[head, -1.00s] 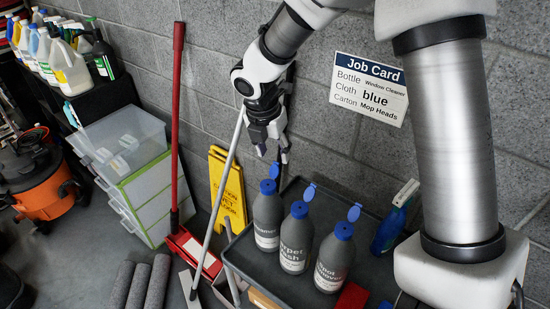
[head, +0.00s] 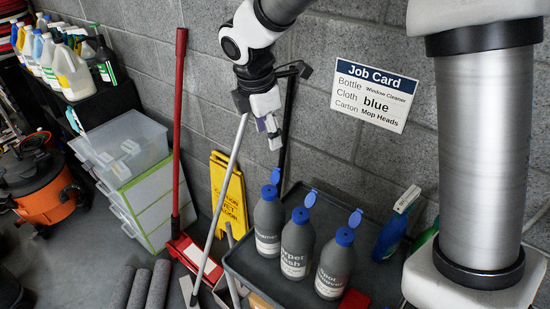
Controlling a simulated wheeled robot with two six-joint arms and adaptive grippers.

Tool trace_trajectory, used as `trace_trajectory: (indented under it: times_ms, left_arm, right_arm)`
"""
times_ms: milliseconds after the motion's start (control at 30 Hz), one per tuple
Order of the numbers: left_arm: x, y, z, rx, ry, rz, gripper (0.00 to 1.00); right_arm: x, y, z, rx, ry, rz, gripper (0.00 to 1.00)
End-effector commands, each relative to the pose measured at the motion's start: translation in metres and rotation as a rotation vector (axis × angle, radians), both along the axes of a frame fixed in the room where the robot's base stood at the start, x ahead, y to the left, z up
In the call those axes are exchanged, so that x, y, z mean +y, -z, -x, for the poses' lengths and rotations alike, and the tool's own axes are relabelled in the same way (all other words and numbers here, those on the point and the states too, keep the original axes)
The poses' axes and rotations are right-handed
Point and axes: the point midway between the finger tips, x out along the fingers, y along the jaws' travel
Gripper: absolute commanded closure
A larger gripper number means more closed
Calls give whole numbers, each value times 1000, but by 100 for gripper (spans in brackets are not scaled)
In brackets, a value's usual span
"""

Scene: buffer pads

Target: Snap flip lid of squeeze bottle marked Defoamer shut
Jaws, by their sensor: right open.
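Three grey squeeze bottles with blue caps stand upright in a row on a dark tray (head: 331,213). The left bottle (head: 268,226) has a partly readable label ending in "amer", which fits Defoamer. Its blue flip lid (head: 275,176) stands up, open, above the cap. The middle bottle (head: 297,248), a wash, and the right bottle (head: 335,270), a remover, also have raised lids. My right gripper (head: 271,138) hangs above and behind the left bottle's lid, open and empty, apart from it. My left gripper is out of view.
A blue spray bottle (head: 393,230) stands at the tray's right, and a red item (head: 354,299) lies near the right bottle. A pale pole (head: 221,205) leans left of the bottles. A yellow wet-floor sign (head: 228,195) and a grey block wall stand behind.

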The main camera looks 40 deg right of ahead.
Motion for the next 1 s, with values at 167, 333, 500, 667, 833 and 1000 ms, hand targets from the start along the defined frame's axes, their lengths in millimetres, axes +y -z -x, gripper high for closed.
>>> trace_trajectory:
  times_ms: [167,333,500,667,833,1000]
  left_arm:
    - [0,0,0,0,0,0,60]
    - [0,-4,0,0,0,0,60]
    - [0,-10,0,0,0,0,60]
    - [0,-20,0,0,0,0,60]
    - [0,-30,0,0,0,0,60]
    - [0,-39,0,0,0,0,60]
  right_arm:
    - [-1,1,-3,-163,686,-66,48]
    - [-6,6,-5,-285,1356,-146,48]
    - [-12,16,-5,-354,2020,-208,48]
    - [-21,30,-2,-336,2480,-215,48]
    - [-29,52,5,-243,2523,-176,48]
    - [-29,78,5,-245,2519,-174,48]
